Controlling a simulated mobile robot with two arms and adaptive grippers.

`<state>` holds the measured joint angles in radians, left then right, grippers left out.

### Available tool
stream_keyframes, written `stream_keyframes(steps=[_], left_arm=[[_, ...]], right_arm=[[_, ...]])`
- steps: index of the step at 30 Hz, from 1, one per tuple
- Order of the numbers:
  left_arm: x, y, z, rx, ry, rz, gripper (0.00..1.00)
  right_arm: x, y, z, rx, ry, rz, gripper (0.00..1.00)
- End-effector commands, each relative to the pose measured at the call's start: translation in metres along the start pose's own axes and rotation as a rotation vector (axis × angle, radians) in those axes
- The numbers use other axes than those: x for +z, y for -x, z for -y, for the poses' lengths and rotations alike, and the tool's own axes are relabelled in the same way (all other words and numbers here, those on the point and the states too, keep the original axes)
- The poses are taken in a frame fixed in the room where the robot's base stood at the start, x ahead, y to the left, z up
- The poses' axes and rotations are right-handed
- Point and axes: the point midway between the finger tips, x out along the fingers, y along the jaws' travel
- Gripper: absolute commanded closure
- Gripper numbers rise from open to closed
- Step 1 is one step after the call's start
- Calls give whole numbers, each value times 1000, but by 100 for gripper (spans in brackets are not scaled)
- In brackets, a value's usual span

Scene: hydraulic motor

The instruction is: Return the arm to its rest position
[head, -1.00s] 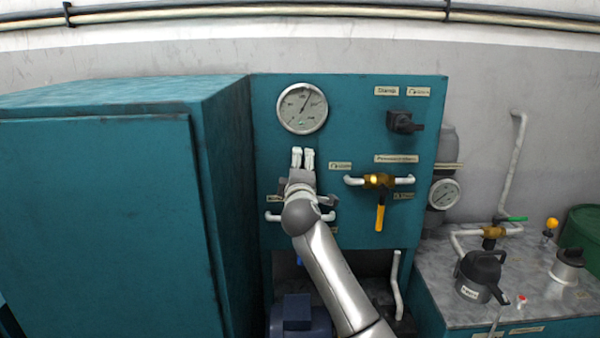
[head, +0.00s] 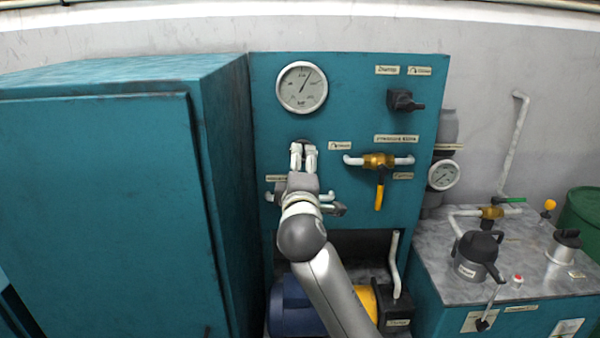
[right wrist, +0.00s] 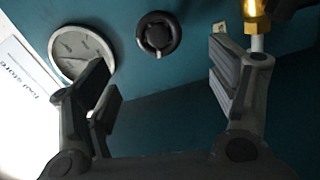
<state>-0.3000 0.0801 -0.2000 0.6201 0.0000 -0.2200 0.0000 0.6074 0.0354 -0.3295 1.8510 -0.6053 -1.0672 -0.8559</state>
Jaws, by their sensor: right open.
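My right gripper (head: 304,158) is raised in front of the teal panel (head: 350,100), below the round pressure gauge (head: 302,88). Its grey and white arm comes up from the bottom of the head view. In the right wrist view the two fingers (right wrist: 165,95) stand wide apart with nothing between them. Beyond them, a black round knob (right wrist: 158,35) and the gauge (right wrist: 80,52) show on the panel, apart from the fingers. The arm hides part of a white pipe fitting on the lower panel. My left gripper is not in view.
A brass valve with a yellow handle (head: 379,190) and a black switch (head: 404,101) are on the panel to the right. A large teal cabinet (head: 100,200) stands close on the left. A bench (head: 428,265) with a black-topped canister (head: 478,255) is at the right.

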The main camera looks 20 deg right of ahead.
Motion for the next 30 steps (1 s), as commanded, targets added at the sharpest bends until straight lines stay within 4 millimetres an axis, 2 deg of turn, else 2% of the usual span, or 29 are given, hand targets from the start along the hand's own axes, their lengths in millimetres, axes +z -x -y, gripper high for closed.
stream_keyframes(steps=[12,14,16,17,20,23,24,27,30], left_arm=[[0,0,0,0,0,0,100],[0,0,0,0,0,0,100],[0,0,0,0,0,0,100],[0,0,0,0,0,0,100],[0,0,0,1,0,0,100],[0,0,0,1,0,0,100],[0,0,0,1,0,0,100],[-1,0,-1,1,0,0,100],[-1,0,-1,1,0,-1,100]], right_arm=[[0,5,0,-1,-1,0,21],[2,6,5,-10,-8,1,21],[7,9,19,-40,-32,5,21],[10,12,29,-61,-48,8,21],[27,28,75,-165,-134,25,21],[49,55,132,-300,-250,62,21],[58,68,154,-355,-297,82,21],[80,105,204,-486,-411,139,21],[101,148,247,-613,-518,211,21]])
